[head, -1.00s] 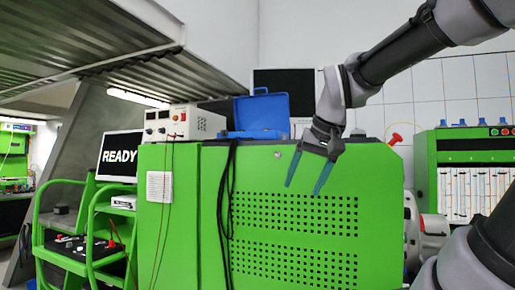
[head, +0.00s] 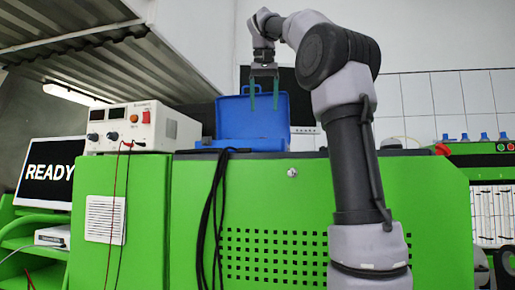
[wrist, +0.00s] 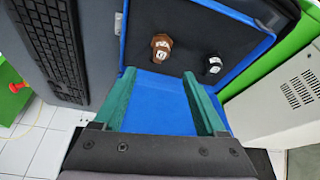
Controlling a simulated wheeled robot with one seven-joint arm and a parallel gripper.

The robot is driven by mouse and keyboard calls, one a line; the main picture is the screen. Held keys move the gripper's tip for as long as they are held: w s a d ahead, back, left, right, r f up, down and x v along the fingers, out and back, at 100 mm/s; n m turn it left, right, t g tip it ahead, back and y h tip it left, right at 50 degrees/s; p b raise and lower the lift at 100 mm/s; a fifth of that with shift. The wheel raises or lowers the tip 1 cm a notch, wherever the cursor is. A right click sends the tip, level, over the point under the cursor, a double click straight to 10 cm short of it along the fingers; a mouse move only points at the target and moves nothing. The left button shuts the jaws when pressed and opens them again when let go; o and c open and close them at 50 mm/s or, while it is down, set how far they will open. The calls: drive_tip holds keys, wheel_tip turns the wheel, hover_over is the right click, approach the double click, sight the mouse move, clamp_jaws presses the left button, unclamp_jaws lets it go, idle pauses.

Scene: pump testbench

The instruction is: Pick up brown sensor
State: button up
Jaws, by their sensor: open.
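The brown sensor (wrist: 162,47) is a small brown hex-shaped piece with a white label. It rests on the dark lining of the open blue case (wrist: 160,95) in the wrist view. My gripper (wrist: 160,75) is open and empty, its two green fingers pointing toward the case, with the brown sensor beyond the left fingertip and apart from it. In the head view my gripper (head: 265,105) points down over the blue case (head: 230,115), in front of its raised lid. The sensor is hidden in that view.
A black sensor (wrist: 212,64) lies right of the brown one in the case. A white power supply (head: 140,127) stands left of the case on the green cabinet (head: 270,190). Black cables (head: 213,215) hang down the front. A keyboard (wrist: 52,50) shows at left.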

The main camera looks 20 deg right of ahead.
drive_tip(key=x, duration=1)
drive_tip(key=shift+w+a+f, duration=0.1)
drive_tip(key=shift+w+f, duration=0.1)
clamp_jaws()
